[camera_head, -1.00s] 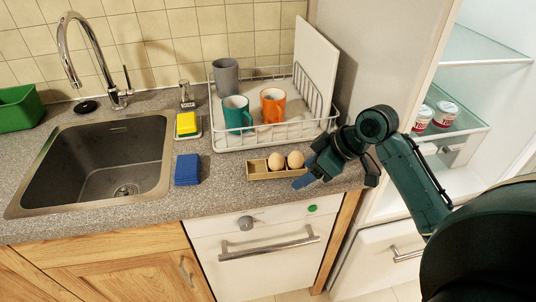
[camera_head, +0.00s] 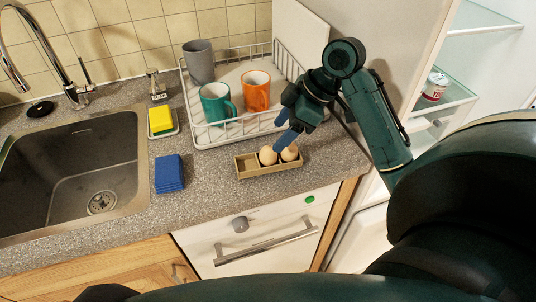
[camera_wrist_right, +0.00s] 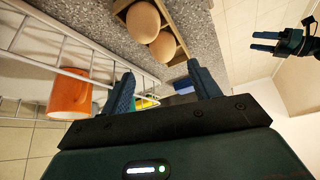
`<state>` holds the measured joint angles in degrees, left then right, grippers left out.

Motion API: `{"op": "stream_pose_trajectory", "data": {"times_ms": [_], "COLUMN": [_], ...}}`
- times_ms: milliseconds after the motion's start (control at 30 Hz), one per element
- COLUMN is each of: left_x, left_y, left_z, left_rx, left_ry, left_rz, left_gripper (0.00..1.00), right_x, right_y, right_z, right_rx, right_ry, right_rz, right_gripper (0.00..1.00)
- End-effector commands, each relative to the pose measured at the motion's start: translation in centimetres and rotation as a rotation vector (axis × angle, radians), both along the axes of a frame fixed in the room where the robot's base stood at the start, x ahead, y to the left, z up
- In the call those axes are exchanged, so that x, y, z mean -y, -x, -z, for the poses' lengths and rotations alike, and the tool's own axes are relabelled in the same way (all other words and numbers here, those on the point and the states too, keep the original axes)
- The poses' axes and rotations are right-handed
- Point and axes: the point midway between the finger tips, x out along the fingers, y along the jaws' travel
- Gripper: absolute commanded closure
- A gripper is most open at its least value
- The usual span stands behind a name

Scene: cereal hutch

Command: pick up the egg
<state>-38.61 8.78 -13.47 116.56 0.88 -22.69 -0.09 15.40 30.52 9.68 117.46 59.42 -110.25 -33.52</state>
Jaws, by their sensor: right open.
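Two brown eggs sit side by side in a small wooden tray (camera_head: 247,168) on the counter, the left egg (camera_head: 268,156) and the right egg (camera_head: 290,153). The tray's left compartment is empty. My right gripper (camera_head: 281,134) is open, its blue fingers pointing down close to the eggs from behind; I cannot tell whether they touch. In the right wrist view both eggs, one (camera_wrist_right: 143,20) and the other (camera_wrist_right: 163,46), lie beyond the empty open fingers. My left gripper (camera_wrist_right: 256,41) shows at the upper right of that view, its fingers apart.
A white dish rack (camera_head: 205,134) with a teal mug (camera_head: 217,104), an orange mug (camera_head: 256,92) and a grey cup (camera_head: 199,62) stands just behind the tray. A blue sponge stack (camera_head: 169,173) and the sink (camera_head: 75,180) are to the left. The counter in front is clear.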

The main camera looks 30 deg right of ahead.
Motion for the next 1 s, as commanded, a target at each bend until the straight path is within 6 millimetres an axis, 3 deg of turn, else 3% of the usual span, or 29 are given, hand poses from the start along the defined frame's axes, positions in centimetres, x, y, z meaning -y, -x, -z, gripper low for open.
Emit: {"op": "stream_pose_trajectory", "data": {"times_ms": [400,700,1000], "left_x": [-0.5,-0.5,-0.3], "left_y": [-0.5,-0.5,-0.5], "left_z": [-0.3,-0.1,-0.1], "left_rx": [0.010,0.007,0.006], "left_ry": [-0.011,-0.010,-0.003], "left_rz": [-0.002,-0.006,-0.010], "left_gripper": [0.39,0.39,0.39], "right_x": [-2.1,-2.3,-2.3], "right_y": [-0.5,-0.7,-0.7], "right_z": [4.4,5.0,4.9], "right_rx": [-0.001,0.001,0.001], "right_ry": [-0.002,0.002,0.002], "right_rz": [-0.001,0.000,0.000], "right_gripper": [0.38,0.38,0.61]}}
